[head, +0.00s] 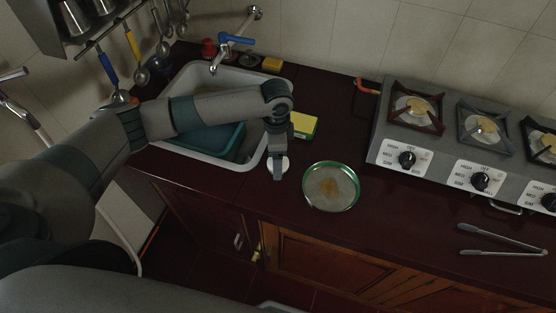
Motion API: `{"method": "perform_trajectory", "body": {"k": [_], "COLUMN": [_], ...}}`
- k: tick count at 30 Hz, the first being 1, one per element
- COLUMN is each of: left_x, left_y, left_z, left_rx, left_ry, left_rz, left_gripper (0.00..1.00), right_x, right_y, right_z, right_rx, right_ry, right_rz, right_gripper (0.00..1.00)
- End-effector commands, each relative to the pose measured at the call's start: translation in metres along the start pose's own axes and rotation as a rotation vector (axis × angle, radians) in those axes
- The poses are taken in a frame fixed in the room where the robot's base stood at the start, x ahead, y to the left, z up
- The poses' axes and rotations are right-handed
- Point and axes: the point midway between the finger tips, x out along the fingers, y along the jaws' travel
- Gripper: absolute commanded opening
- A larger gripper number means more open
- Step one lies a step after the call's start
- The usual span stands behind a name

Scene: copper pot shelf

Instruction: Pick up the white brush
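My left arm reaches in from the left across the sink, with its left gripper (279,175) pointing down at the counter's front part. A small white round thing (286,163) shows right behind the gripper's fingers; it may be the white brush, but most of it is hidden. The fingers overlap it in the picture, and I cannot tell whether they are open or closed on it. My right gripper is not in view.
A yellow-green sponge (303,126) lies just behind the gripper, and a green-rimmed plate (331,187) is to its right. The sink (205,79) is at the left, the stove (460,140) at the right. Metal tongs (500,240) lie at the front right.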

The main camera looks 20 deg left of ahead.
Motion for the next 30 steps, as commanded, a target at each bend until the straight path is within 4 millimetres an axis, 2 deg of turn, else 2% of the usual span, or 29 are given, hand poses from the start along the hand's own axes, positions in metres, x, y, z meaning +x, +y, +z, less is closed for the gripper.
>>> {"method": "perform_trajectory", "body": {"k": [9,11,15,25,30], "left_x": [-0.0002,-0.0003,-0.0003,-0.0013,-0.0090], "left_y": [0.0001,0.0001,0.0001,-0.0001,-0.0004], "left_z": [0.0001,0.0001,0.0001,0.0000,-0.0003], "left_rx": [0.000,0.000,0.000,0.000,-0.001], "left_ry": [0.000,0.000,0.000,0.000,0.001], "left_rz": [0.000,0.000,0.000,0.000,-0.001], "left_gripper": [0.73,0.61,0.28,0.28,0.28], "right_x": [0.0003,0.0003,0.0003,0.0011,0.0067], "right_y": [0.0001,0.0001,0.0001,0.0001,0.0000], "right_z": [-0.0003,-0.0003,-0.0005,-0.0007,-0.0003], "right_rx": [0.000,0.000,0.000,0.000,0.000], "right_ry": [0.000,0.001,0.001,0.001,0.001], "right_rz": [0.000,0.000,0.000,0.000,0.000], "right_gripper": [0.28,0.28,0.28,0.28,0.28]}}
